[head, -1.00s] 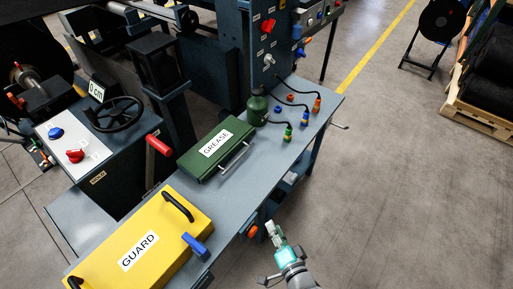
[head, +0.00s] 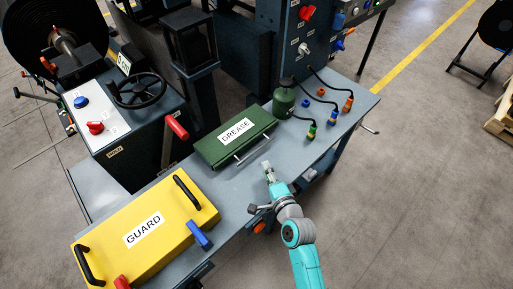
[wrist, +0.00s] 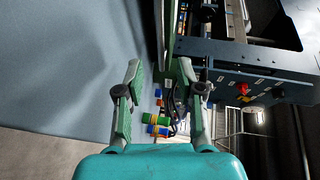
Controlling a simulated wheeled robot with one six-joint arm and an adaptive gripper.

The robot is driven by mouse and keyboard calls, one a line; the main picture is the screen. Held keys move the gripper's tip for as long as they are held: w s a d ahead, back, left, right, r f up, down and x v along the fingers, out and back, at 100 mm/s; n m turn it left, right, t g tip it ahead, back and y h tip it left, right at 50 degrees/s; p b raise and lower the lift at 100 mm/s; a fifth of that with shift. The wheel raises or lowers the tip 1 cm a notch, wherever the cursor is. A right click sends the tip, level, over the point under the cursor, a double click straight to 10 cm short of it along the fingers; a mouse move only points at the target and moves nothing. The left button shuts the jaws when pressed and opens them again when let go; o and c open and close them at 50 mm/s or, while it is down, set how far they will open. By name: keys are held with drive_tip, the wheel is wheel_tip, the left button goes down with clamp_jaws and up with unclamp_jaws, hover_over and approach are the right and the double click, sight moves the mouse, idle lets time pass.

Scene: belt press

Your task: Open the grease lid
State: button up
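The green grease box (head: 212,151) with its "GREASE" label sits on the grey bench in the head view. Its lid (head: 262,121) is closed. A metal bar handle (head: 252,152) runs along its front edge. My gripper (head: 267,166) is over the bench's front part, just in front of the handle's right end, apart from it. In the wrist view my gripper (wrist: 162,72) has its two fingers spread with nothing held between them. A green edge, likely of the grease box (wrist: 171,45), shows between the fingers.
The yellow guard (head: 165,213) with black handles and a blue clamp (head: 199,236) stands left on the bench. A green bottle (head: 284,100) and coloured plugs (head: 332,117) on cables are to the right.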

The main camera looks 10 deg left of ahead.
sight(257, 151)
drive_tip(key=x, duration=1)
drive_tip(key=shift+w+a, duration=0.2)
clamp_jaws()
